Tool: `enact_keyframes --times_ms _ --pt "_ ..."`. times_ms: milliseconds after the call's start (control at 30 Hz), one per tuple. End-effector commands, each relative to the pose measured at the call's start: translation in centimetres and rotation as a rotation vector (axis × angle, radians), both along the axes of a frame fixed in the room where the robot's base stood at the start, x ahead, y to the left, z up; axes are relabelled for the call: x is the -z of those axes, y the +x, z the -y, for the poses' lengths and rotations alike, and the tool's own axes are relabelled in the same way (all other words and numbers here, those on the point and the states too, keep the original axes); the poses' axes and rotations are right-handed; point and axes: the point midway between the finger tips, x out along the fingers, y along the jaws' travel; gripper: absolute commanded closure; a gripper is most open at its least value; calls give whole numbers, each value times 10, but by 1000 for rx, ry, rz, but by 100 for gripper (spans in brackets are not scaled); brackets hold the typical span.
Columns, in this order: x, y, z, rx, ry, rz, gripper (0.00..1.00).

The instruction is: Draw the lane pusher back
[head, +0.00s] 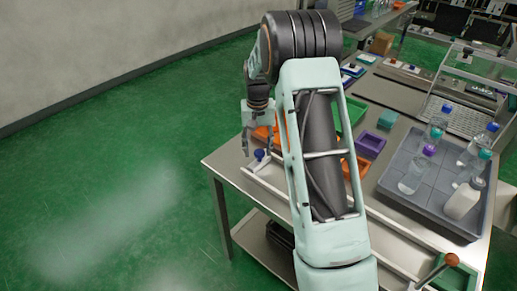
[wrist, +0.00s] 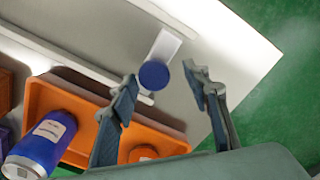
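The lane pusher appears to be the part with a round blue knob (head: 259,155) at the left end of a railed lane along the table's near edge. In the wrist view the blue knob (wrist: 154,75) sits at the end of a short white bar, close to a pale rail. My gripper (head: 259,147) is over that end of the lane. Contact is not visible. My arm hides the middle of the lane.
An orange bin (wrist: 45,98) with a blue labelled container (wrist: 42,143) lies beside the lane. A grey tray (head: 456,221) with several bottles stands at the right. An orange-knobbed lever (head: 451,260) rises at the near right. Green floor (head: 110,180) left of the table is clear.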

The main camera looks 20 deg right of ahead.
Motion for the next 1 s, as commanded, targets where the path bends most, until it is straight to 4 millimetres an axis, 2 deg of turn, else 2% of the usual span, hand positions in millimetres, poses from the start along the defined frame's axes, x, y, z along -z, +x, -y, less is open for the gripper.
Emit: enact_keyframes --times_ms 267,367,700,833,1000 --pt "-6 -1 2 1 -2 -2 56" --pt "-21 -1 2 1 -2 0 56" --pt "-92 -1 1 0 -1 1 56" --pt "-109 -1 1 0 -1 0 56" --pt "-119 -1 1 0 -1 0 56"
